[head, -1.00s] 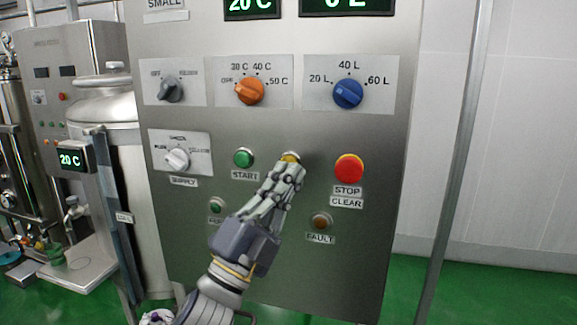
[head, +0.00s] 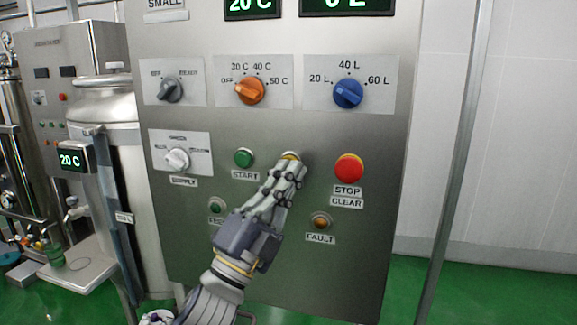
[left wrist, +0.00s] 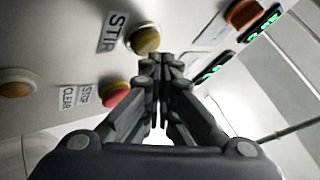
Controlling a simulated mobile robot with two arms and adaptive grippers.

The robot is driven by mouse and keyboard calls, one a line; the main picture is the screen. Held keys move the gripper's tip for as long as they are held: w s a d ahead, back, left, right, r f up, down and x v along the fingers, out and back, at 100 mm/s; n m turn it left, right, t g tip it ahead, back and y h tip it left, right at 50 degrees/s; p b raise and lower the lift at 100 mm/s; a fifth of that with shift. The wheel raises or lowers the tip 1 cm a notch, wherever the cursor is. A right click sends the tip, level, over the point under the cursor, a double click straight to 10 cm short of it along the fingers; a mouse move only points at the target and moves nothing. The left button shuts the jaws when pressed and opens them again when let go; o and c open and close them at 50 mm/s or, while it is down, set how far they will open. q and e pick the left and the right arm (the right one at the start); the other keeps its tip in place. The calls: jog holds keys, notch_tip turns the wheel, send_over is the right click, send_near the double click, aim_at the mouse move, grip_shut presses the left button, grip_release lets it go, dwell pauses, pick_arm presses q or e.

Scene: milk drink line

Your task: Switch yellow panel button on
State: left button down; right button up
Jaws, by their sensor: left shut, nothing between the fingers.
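The yellow button (head: 290,155) sits on the grey panel between the green START button and the red STOP button. In the left wrist view the yellow button (left wrist: 145,40) is beside a STIR label. My left gripper (head: 291,164) is shut and empty, with its fingertips at the lower edge of the yellow button, partly covering it. In the left wrist view the closed fingertips (left wrist: 162,60) appear just beside the button; I cannot tell whether they touch it. My right gripper is not in view.
Close by are the green START button (head: 244,158), the red STOP button (head: 349,168) and the orange FAULT light (head: 321,221). Above are an orange knob (head: 249,91) and a blue knob (head: 348,94). A steel tank (head: 100,110) stands left of the panel.

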pick_arm(q)
jog(key=shift+w+d, duration=0.15)
jog(key=shift+w, duration=0.3)
dwell(0.4)
jog(key=shift+s+a, duration=0.35)
jog(key=shift+s, duration=0.55)
jog(key=shift+s+a+p, duration=0.2)
jog(key=shift+s+a, duration=0.1)
jog(key=shift+s, duration=0.65)
jog(key=shift+s+a+p, duration=0.25)
jog(key=shift+s+a, duration=0.05)
jog(key=shift+s, duration=0.65)
jog(key=shift+s+a+p, duration=0.2)
jog(key=shift+s+a, duration=0.1)
jog(key=shift+s, duration=0.65)
